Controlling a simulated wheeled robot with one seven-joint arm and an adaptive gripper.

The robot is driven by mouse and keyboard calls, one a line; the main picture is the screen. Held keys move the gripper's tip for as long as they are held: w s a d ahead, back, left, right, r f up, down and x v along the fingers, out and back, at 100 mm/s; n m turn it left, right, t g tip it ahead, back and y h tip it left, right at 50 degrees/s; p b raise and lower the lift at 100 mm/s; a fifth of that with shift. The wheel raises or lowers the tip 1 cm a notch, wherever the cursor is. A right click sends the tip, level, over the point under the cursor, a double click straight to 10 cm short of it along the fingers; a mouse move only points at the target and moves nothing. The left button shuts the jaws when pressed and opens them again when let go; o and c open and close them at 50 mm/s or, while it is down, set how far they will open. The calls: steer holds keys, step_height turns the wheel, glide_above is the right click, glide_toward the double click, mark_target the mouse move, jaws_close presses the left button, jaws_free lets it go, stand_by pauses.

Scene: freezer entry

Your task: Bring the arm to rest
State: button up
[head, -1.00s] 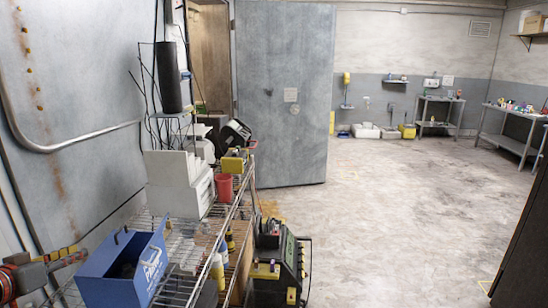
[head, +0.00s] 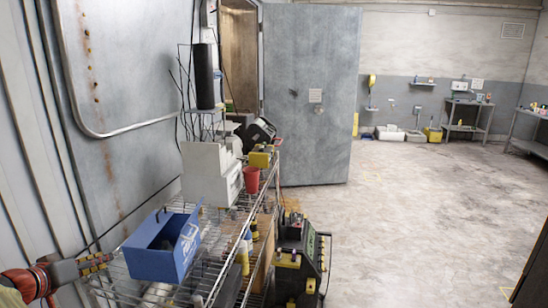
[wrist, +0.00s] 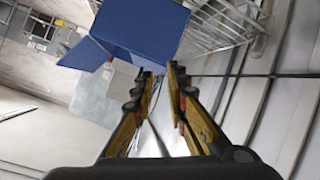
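My gripper (head: 108,260) shows at the lower left of the head view, at the end of my red and grey arm. In the wrist view its two orange-and-black fingers (wrist: 164,72) stand apart with nothing between them. A blue open box (head: 158,252) sits on the wire rack, just right of the fingertips in the head view. In the wrist view the blue box (wrist: 140,28) lies beyond the fingertips. A small gap shows between gripper and box in the head view; its depth is unclear.
The wire rack (head: 205,262) also carries a white stepped unit (head: 208,178), a red cup (head: 251,180) and bottles. A metal wall (head: 120,110) stands close on the left. A black-and-yellow machine (head: 297,265) stands right of the rack. The floor (head: 420,220) is clear.

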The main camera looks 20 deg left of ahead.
steer(key=s+d+f+n+g+h, duration=0.1)
steer(key=d+f+n+g, duration=0.15)
steer(key=f, duration=0.25)
steer(key=s+d+f+n+g, duration=0.1)
steer(key=s+d+f+n, duration=0.1)
steer(key=d+f, duration=0.3)
steer(key=w+d+r+g+h, duration=0.1)
steer(key=w+d+g, duration=0.1)
steer(key=d, duration=1.3)
steer(key=w+d+g+h, duration=0.1)
steer(key=w+d+g, duration=0.2)
steer(key=d, duration=1.2)
steer(key=s+d+r+m, duration=0.2)
steer(key=s+d+m, duration=0.2)
steer(key=d, duration=1)
steer(key=s+d+r+m+t+p, duration=0.1)
steer(key=s+d+r+m, duration=0.1)
steer(key=d, duration=1.2)
steer(key=s+d+r+m, duration=0.2)
steer(key=s+d+m, duration=0.3)
steer(key=d, duration=0.9)
steer(key=shift+s+d+r+m+t+y, duration=0.35)
steer(key=shift+s+y, duration=0.05)
steer(key=shift+s, duration=0.35)
steer(key=shift+a, duration=0.1)
